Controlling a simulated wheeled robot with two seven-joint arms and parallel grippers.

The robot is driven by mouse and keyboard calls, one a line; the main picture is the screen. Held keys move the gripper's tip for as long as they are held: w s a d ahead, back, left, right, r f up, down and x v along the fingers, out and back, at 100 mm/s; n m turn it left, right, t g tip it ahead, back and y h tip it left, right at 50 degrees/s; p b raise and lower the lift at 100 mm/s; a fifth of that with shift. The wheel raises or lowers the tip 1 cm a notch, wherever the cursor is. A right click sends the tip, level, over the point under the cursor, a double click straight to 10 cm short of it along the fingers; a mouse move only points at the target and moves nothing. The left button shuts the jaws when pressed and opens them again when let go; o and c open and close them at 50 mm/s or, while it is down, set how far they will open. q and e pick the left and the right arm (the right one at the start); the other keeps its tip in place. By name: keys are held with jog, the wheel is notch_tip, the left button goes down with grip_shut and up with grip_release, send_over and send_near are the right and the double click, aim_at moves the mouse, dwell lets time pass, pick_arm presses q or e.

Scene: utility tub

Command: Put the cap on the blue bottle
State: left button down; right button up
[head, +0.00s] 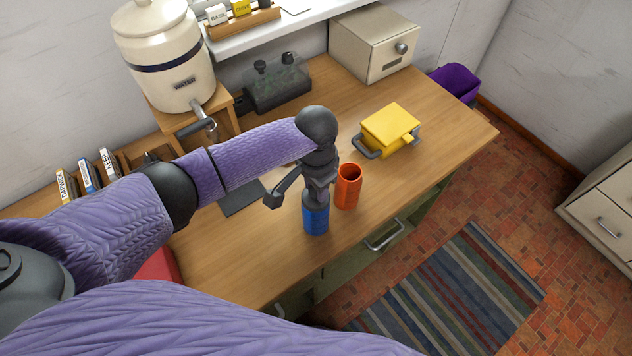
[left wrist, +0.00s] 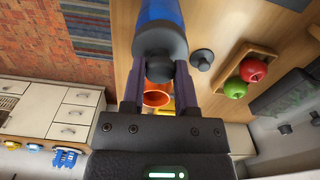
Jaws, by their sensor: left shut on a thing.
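The blue bottle (head: 316,219) stands upright near the table's front edge; it also shows at the top of the left wrist view (left wrist: 160,10). A dark grey cap (left wrist: 160,42) with a round knob is at the bottle's top, in line with it. I cannot tell whether it is fully seated. My left gripper (head: 316,185) is directly above the bottle, its fingers (left wrist: 158,82) shut on the cap's knob. The gripper hides part of the cap in the head view. My right gripper is not in view.
An open orange bottle (head: 348,187) stands close to the right of the blue one. A yellow lidded box (head: 390,130) is farther right. Another small dark grey knobbed piece (left wrist: 201,60) lies near a wooden tray (left wrist: 238,58) with two apples.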

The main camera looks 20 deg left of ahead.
pick_arm(q)
jog(key=shift+f+p, duration=0.15)
jog(key=shift+p, duration=0.65)
dwell(1.3)
grip_release()
dwell(0.5)
notch_tip(320, 180, up, 7)
jog(key=p, duration=0.8)
grip_shut()
dwell(0.5)
